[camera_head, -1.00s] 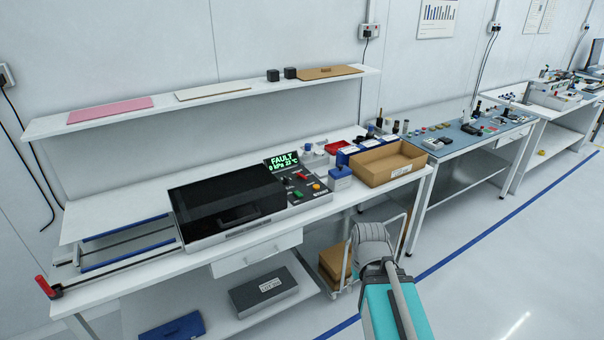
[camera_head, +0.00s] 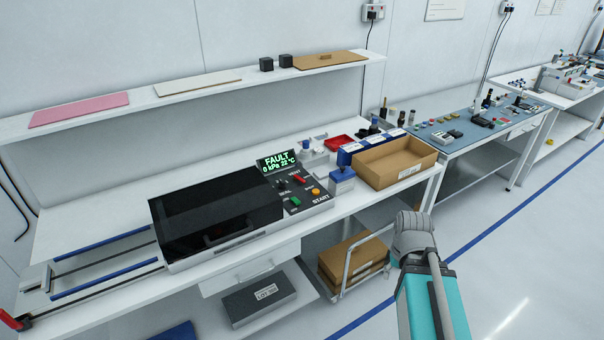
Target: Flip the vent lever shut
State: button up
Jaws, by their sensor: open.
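The test handler (camera_head: 215,215) is a dark, glossy-lidded box on the white bench. Its control panel (camera_head: 305,208) is at the right end, with a display (camera_head: 277,162) reading FAULT and 0 kPa. A small red lever (camera_head: 299,179) sits by the VENT label near the back of the panel; its exact position is too small to tell. A black control, a green switch (camera_head: 295,202) and an orange button (camera_head: 316,191) near START sit around it. My teal and grey arm shows at the lower right, in front of the bench. My gripper is not in view.
A shelf (camera_head: 200,96) hangs above the bench. A cart (camera_head: 345,272) with cardboard boxes stands under the bench's right end. The floor at right is clear.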

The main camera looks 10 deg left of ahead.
aim_at(296, 177)
jog(key=u, duration=0.1)
jog(key=i, duration=0.85)
jog(key=u, duration=0.65)
